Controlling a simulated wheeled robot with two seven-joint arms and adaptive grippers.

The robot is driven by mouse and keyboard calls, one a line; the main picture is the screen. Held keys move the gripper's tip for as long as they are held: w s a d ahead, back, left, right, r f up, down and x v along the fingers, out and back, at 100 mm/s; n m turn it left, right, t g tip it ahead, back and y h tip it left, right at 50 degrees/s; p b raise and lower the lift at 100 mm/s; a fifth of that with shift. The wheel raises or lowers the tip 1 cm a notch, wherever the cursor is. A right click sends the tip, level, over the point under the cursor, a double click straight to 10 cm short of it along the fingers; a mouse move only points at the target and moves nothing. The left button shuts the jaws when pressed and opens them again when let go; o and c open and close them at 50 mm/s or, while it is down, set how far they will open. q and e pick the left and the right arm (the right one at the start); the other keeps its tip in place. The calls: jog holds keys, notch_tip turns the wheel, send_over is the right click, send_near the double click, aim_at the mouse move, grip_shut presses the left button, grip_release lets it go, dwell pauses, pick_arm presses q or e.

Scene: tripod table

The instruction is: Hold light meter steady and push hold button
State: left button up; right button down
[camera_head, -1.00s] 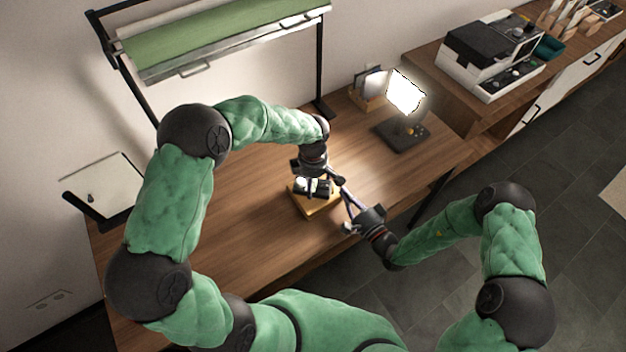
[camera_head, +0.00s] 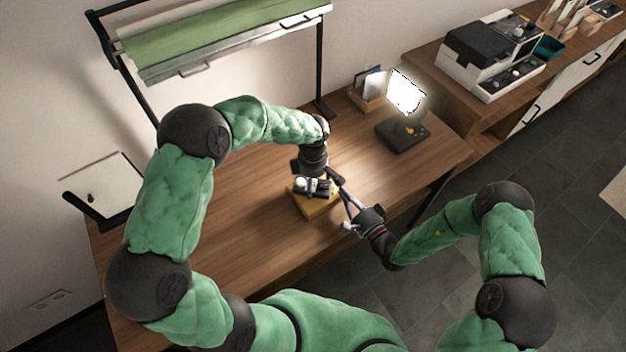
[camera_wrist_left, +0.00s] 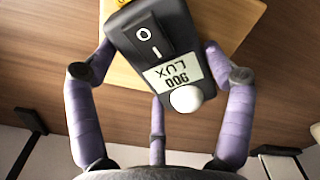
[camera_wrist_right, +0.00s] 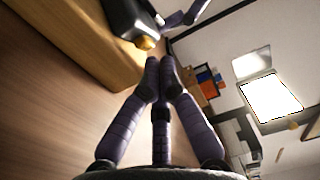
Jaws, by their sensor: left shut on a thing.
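The light meter (camera_head: 318,188) is a dark handheld device with a white dome and a display reading 900 LUX. It is over a light wooden block (camera_head: 318,208) on the desk; whether it touches the block is unclear. In the left wrist view the meter (camera_wrist_left: 160,45) sits between the fingers of my left gripper (camera_wrist_left: 160,75), which is shut on it. My right gripper (camera_wrist_right: 160,66) has its fingertips together, just short of a yellow button (camera_wrist_right: 146,43) on the meter's end. Contact with the button is not visible.
A lit lamp (camera_head: 405,92) on a dark base stands at the desk's right, near a small wooden holder (camera_head: 367,98). A white-and-black machine (camera_head: 490,55) stands on the counter beyond. The desk (camera_head: 240,225) left of the block is clear.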

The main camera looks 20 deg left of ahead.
pick_arm(q)
jog(key=shift+s+f, duration=0.1)
pick_arm(e)
jog(key=shift+a, duration=0.35)
jog(key=shift+a, duration=0.2)
dwell(0.4)
jog(key=shift+d, duration=0.7)
jog(key=shift+w+d, duration=0.15)
jog(key=shift+d, duration=1.35)
jog(key=shift+w+d, duration=0.15)
jog(key=shift+d, duration=1.35)
pick_arm(q)
jog(key=o, duration=1.1)
jog(key=shift+o, duration=0.2)
